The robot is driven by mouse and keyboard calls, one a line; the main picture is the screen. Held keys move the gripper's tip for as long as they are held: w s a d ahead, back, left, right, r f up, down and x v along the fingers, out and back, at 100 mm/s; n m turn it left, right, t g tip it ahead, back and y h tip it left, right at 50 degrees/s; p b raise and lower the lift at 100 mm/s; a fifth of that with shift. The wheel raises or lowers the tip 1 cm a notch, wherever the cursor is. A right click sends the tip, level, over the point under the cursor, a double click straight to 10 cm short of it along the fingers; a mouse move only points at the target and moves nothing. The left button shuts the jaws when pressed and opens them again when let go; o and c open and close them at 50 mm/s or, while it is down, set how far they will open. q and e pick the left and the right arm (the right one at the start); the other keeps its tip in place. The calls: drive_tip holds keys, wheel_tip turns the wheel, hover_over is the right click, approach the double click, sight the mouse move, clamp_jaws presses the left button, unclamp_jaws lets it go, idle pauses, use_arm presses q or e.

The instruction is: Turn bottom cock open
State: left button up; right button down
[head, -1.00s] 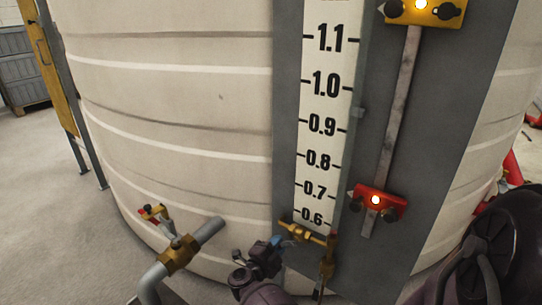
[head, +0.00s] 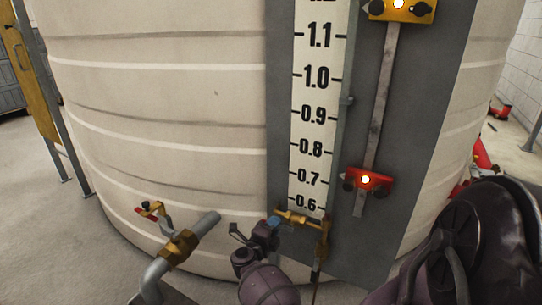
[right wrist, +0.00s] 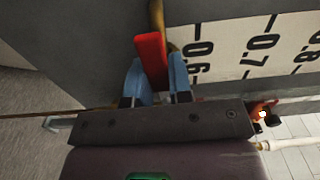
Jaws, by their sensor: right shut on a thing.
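The bottom cock (head: 302,219) is a brass fitting at the foot of the level gauge, just below the 0.6 mark. Its red handle (right wrist: 150,52) shows in the right wrist view, between the blue fingertips of my right gripper (right wrist: 157,66). The right gripper is shut on this handle. In the head view my right gripper (head: 274,221) is at the left end of the cock, and its wrist hides the handle there. My left gripper is not in view.
A large cream tank (head: 170,90) stands behind the gauge scale (head: 314,110). A brass valve (head: 178,246) with a red and yellow handle sits on a grey pipe left of my gripper. A red lit marker (head: 368,180) is to the right. Open floor lies at the left.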

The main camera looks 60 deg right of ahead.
idle(0.5)
drive_tip(key=c, duration=1)
unclamp_jaws()
drive_tip(key=shift+a, duration=0.1)
